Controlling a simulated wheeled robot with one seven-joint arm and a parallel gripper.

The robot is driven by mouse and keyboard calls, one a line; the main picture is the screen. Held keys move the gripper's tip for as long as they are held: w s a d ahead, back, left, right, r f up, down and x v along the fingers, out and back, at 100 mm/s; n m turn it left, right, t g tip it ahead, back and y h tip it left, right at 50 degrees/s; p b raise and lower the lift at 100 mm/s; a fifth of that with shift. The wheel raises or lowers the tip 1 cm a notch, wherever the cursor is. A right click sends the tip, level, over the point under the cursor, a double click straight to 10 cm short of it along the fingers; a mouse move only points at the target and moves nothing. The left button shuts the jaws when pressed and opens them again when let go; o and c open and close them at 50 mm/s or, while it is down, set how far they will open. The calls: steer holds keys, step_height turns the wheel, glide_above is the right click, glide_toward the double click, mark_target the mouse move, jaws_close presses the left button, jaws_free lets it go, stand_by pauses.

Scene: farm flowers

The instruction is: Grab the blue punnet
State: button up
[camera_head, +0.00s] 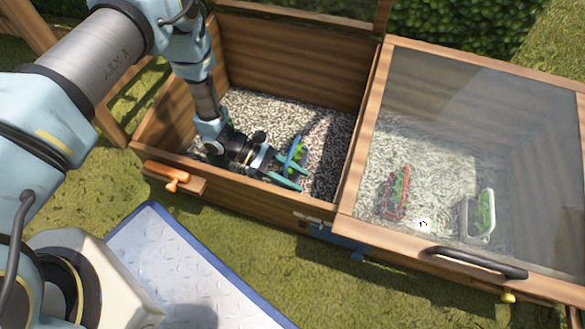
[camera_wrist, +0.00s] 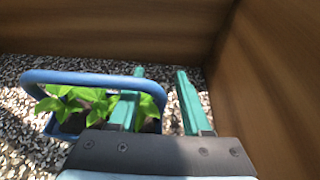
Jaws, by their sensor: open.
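The blue punnet (camera_head: 293,155), with green leaves and a raised handle, stands on the gravel in the open left compartment of the wooden box. My gripper (camera_head: 290,173) reaches low into that compartment from the left, open, with its teal fingers close to the punnet. In the wrist view, the blue punnet (camera_wrist: 75,77) is mostly left of my gripper (camera_wrist: 160,82). The left finger overlaps its handle and leaves, and the handle's right end shows between the fingers. I cannot tell whether they touch.
Wooden walls (camera_wrist: 262,90) rise close on the right and behind. The right compartment is covered by a glass lid (camera_head: 470,130) with a dark handle (camera_head: 478,262). Under it stand a red punnet (camera_head: 397,192) and a white punnet (camera_head: 478,215). An orange tool-like piece (camera_head: 168,173) sits on the front ledge.

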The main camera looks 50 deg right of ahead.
steer(key=shift+c, duration=0.2)
jaws_close()
stand_by(1.1)
